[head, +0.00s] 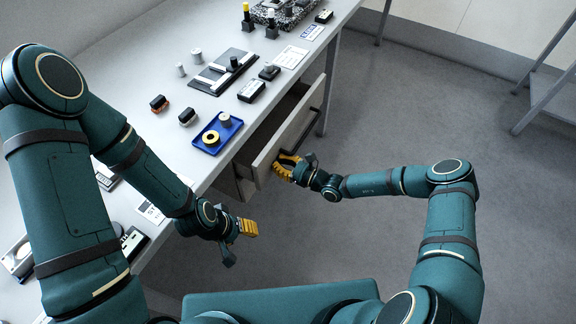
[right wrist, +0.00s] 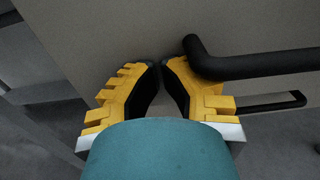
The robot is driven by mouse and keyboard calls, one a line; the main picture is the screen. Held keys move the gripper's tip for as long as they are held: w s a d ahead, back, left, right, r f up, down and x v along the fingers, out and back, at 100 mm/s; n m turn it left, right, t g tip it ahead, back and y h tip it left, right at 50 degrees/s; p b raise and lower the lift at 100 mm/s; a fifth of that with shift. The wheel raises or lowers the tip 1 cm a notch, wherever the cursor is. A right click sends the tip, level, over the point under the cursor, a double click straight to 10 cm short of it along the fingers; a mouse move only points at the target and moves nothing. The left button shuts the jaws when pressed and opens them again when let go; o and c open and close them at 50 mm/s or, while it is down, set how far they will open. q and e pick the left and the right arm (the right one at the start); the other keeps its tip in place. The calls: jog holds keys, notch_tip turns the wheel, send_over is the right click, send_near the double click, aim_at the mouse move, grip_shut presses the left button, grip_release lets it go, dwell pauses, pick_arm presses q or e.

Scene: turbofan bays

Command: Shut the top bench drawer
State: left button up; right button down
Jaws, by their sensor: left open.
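The top bench drawer (head: 268,152) stands pulled out from under the bench, with part of its inside showing. Its grey front carries a black bar handle, which also shows in the right wrist view (right wrist: 255,64). My right gripper (head: 286,163) is at the drawer front, near the handle's lower end. In the right wrist view its yellow fingers (right wrist: 160,66) have their tips together, facing the grey panel, with the handle just to their right and nothing between them. Whether the tips touch the panel is unclear. My left gripper (head: 243,244) is open and empty, below the bench's front edge.
The bench top (head: 150,135) holds a blue tray (head: 217,133) with a yellow ring and a grey cylinder, a black fixture plate (head: 223,72) and several small parts. A metal-legged stand (head: 545,95) is at the far right. The floor right of the drawer is clear.

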aim_at(258, 152)
jog(key=x, duration=0.8)
jog(key=shift+b, duration=0.35)
pick_arm(q)
jog(key=shift+f, duration=0.35)
pick_arm(e)
jog(key=shift+w+a+r, duration=0.1)
jog(key=shift+w, duration=0.05)
jog(key=shift+d, duration=0.35)
jog(key=v, duration=0.6)
jog(key=shift+s+a+r+p, duration=0.1)
jog(key=shift+s+a+p, duration=0.1)
jog(key=shift+p, duration=0.15)
pick_arm(q)
jog(key=shift+s+d+r+p, duration=0.2)
jog(key=shift+s+r+p, duration=0.05)
jog(key=shift+s+r, duration=0.25)
jog(key=shift+s+d+r+p, duration=0.25)
jog(key=shift+s+r, duration=0.1)
jog(key=shift+s, duration=0.15)
pick_arm(e)
jog(key=v, duration=0.7)
jog(key=shift+s+d+f, duration=0.15)
jog(key=shift+d+f, duration=0.1)
